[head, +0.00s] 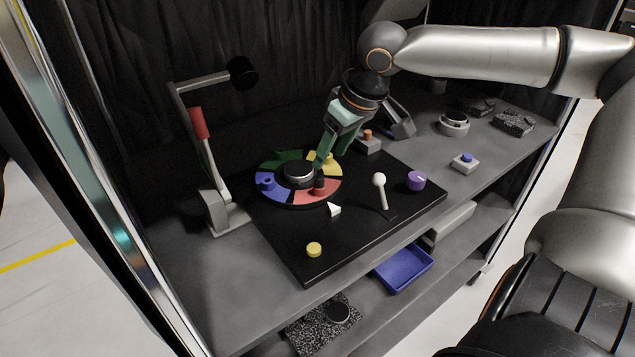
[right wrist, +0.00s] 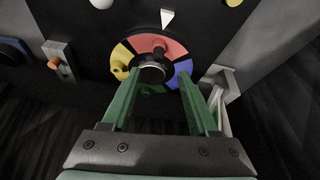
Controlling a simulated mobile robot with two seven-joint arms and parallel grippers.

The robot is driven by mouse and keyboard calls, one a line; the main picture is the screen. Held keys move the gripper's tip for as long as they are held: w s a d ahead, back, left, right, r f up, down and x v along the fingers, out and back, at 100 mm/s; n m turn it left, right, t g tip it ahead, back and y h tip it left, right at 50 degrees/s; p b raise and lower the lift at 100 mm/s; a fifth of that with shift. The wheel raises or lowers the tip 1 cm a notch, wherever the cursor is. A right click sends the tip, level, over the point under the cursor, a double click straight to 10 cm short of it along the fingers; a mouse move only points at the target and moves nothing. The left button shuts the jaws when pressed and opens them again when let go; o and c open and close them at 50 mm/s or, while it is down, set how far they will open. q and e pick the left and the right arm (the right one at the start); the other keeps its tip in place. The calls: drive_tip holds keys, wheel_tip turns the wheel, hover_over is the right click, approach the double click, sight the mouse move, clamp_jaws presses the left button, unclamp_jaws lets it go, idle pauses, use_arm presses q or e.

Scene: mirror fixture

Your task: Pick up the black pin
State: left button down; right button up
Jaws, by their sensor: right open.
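A round disc (head: 292,198) with red, blue, green and yellow sectors lies on the black board. A silver and black knob (head: 299,173) stands at its middle. A small dark pin (head: 319,185) stands on the red sector; I cannot tell for sure whether it is the black pin. It also shows in the right wrist view (right wrist: 158,47). A dark peg (head: 267,181) stands on the blue sector. My right gripper (head: 322,155), with green fingers, is open and empty over the disc's far side. In the right wrist view, its fingers (right wrist: 158,76) flank the knob. My left gripper is out of view.
A red-handled lever (head: 200,130) stands left of the board (head: 285,240). A white-balled stick (head: 380,190), a purple knob (head: 416,181), a white wedge (head: 334,209) and a yellow button (head: 314,249) are on the board. A blue tray (head: 404,268) sits below.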

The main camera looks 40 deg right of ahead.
sight(320, 177)
drive_tip(key=shift+b+x, duration=0.6)
drive_tip(key=shift+x, duration=3.35)
drive_tip(key=shift+d, duration=0.15)
clamp_jaws()
